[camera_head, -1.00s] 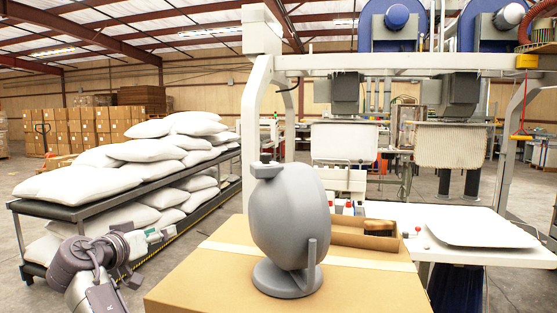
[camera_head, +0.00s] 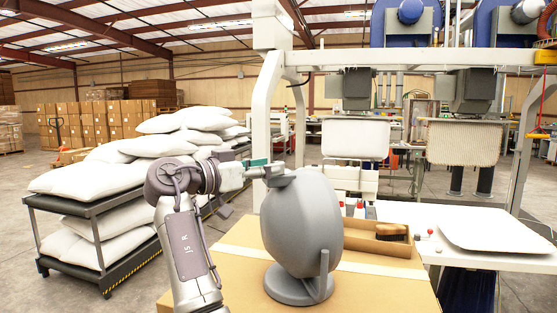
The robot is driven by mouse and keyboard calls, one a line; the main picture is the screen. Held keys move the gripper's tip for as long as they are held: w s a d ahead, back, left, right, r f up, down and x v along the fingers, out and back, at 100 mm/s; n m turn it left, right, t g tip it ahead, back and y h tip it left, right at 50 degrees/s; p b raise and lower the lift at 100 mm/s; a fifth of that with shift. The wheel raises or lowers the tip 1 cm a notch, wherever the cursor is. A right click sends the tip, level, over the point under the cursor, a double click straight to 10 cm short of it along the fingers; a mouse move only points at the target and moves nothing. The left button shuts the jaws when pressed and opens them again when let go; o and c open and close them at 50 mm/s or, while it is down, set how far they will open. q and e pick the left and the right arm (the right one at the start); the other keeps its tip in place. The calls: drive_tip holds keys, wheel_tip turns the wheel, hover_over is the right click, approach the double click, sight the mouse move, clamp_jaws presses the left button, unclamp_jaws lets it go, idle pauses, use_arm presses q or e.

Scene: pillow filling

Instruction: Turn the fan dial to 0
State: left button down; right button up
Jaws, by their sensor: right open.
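The grey fan (camera_head: 302,222) stands upright on its round base on a cardboard box (camera_head: 380,290). A small grey block (camera_head: 283,179) sticks out at the fan's upper left; the dial and its numbers cannot be made out. My right gripper (camera_head: 268,170) is open, with its fingertips at this block. The gripper partly covers the block, and I cannot tell whether they touch. My left gripper is not in view.
A tray with small bottles and a dark brush-like item (camera_head: 391,232) stands behind the fan on the right. A white table (camera_head: 440,212) lies beyond it. A rack of white pillows (camera_head: 85,206) stands at the left.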

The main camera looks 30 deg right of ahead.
drive_tip(key=shift+w+d, duration=0.1)
drive_tip(key=shift+d, duration=1.1)
drive_tip(key=shift+d+p, duration=0.3)
drive_tip(key=shift+d, duration=0.2)
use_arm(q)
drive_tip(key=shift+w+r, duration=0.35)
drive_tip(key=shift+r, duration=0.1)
